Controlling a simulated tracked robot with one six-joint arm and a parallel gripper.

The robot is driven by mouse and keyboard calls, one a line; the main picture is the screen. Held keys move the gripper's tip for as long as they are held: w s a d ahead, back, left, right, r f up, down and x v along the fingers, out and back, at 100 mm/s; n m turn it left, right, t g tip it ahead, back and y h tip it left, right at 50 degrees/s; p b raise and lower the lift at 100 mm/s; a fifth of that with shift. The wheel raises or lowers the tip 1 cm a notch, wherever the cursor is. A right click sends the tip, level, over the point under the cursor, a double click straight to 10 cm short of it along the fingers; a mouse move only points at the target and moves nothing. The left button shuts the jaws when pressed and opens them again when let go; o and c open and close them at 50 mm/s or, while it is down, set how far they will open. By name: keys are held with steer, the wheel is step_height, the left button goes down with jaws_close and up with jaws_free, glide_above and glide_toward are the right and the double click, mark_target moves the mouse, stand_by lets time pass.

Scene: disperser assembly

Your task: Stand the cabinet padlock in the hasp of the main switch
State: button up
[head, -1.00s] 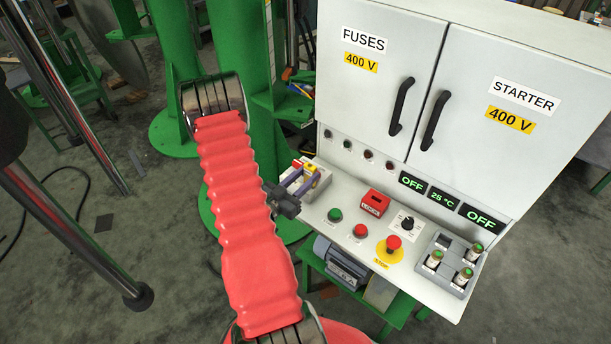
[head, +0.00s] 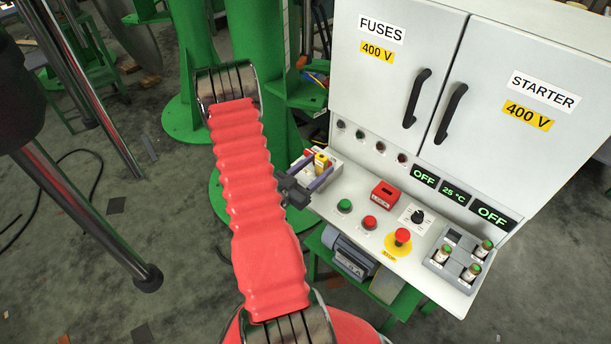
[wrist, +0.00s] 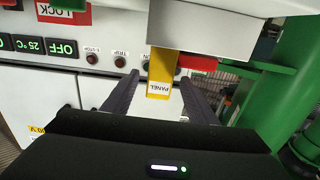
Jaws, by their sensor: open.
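A yellow piece lettered PANEL (wrist: 160,70), apparently the cabinet padlock, stands at the grey holder (head: 334,172) on the left end of the cabinet's shelf. It also shows in the head view (head: 321,161). My gripper (wrist: 158,92) is open, with one dark finger on each side of the yellow piece; I cannot tell whether they touch it. The grey block (wrist: 203,28) hides its upper part in the wrist view. A red block lettered LOCK (head: 383,195) is on the shelf, with a black rotary knob (head: 417,216) to its right. Which part is the hasp is unclear.
A red part (wrist: 197,62) sits close beside the yellow piece. Green and red buttons (head: 344,206), a red mushroom button (head: 402,237) and a grey tray (head: 440,262) of several cylinders share the shelf. Green columns (head: 187,70) stand to the left.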

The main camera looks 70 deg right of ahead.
steer(key=v, duration=1.3)
steer(key=shift+w+a, duration=0.15)
steer(key=shift+a, duration=0.15)
steer(key=shift+f, duration=0.1)
stand_by(0.8)
